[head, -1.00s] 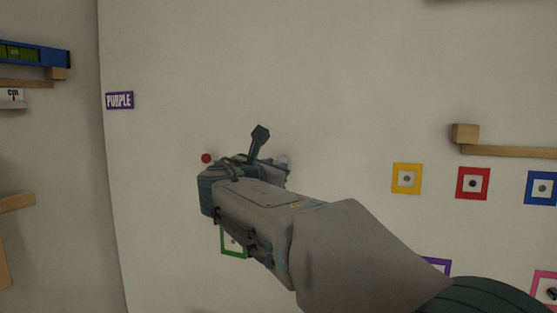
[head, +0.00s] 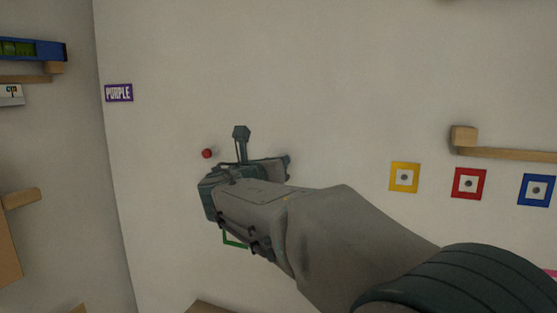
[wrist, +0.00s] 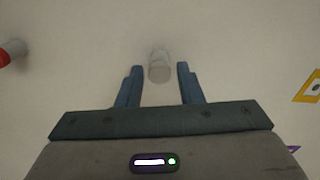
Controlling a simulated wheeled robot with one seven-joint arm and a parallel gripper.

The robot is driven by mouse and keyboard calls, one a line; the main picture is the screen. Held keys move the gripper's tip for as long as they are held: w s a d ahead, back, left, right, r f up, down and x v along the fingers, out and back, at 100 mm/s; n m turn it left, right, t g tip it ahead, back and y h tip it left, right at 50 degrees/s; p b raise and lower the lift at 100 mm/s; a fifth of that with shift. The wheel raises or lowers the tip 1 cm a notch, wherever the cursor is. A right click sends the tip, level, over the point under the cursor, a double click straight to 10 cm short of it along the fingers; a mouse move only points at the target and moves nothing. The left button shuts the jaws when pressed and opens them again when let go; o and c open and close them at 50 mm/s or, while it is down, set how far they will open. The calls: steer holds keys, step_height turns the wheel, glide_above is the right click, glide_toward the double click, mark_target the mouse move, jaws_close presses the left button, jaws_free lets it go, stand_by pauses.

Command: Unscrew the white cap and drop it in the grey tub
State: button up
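The white cap (wrist: 159,66) is a short pale cylinder standing out from the white wall, in the upper middle of the wrist view. My gripper (wrist: 160,72) is open, with one blue-grey finger on each side of the cap. Clear gaps show between the cap and both fingers, so neither touches it. In the head view, my gripper and arm cover the place where the white cap is. I see no grey tub in either view.
A red cap (head: 207,153) sits on the wall left of my gripper, also at the wrist view's left edge (wrist: 12,52). Yellow (head: 404,177), red (head: 469,183) and blue (head: 536,189) square frames and a wooden ledge (head: 510,154) are to the right. A "PURPLE" label (head: 118,93) is upper left.

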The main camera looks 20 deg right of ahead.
steer(key=m+b, duration=1.9)
steer(key=m, duration=0.1)
steer(key=shift+f+m, duration=0.15)
steer(key=shift+m, duration=0.15)
steer(key=c, duration=0.6)
